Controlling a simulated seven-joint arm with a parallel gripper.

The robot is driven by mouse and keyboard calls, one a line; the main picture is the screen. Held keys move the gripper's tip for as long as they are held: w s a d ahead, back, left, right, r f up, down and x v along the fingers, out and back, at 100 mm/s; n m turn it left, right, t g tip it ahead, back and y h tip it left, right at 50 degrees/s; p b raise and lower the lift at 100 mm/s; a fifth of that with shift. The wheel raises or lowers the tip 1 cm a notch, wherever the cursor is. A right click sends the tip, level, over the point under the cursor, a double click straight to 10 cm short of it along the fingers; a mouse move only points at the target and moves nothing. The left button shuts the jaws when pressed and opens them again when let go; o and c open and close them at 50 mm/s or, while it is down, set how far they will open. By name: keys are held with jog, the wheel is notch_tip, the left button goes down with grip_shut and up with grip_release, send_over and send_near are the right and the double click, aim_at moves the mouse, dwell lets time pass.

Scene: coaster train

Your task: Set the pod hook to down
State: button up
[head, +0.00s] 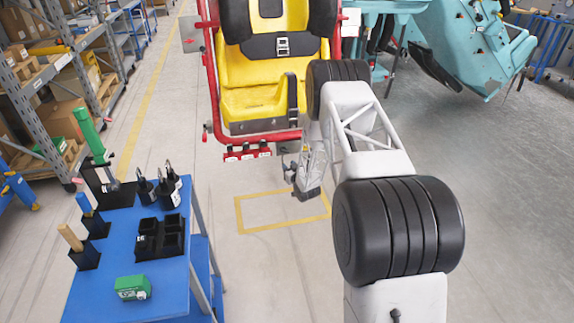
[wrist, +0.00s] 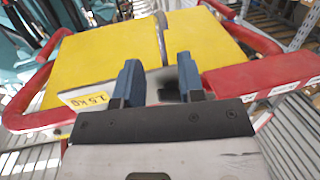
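The pod is a yellow seat (head: 257,75) with black padding in a red tubular frame (head: 213,90), at the top middle of the head view. My gripper (head: 306,176) is beside the frame's lower right corner. In the wrist view my gripper (wrist: 162,82) shows two blue fingers apart, in front of the yellow panel (wrist: 110,62) and beside a red bar (wrist: 262,75). A small dark and grey part shows between or behind the fingers; I cannot tell whether they touch it. I cannot pick out the hook or its position for sure.
A blue table (head: 100,290) at the lower left holds a black tray (head: 160,237), a green box (head: 132,287), tools in stands and black weights (head: 167,190). The floor below is clear, with a yellow outline (head: 280,228).

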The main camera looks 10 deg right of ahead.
jog(key=shift+s, duration=0.35)
jog(key=shift+w+f, duration=0.1)
jog(key=shift+d+f+t+y, duration=0.1)
jog(key=shift+f+t+y, duration=0.45)
jog(key=shift+t, duration=0.85)
jog(key=shift+d+f+t+y, duration=0.15)
jog(key=shift+f+t, duration=0.65)
jog(key=shift+t, duration=0.6)
jog(key=shift+a, duration=0.1)
jog(key=shift+x, duration=3.85)
grip_shut()
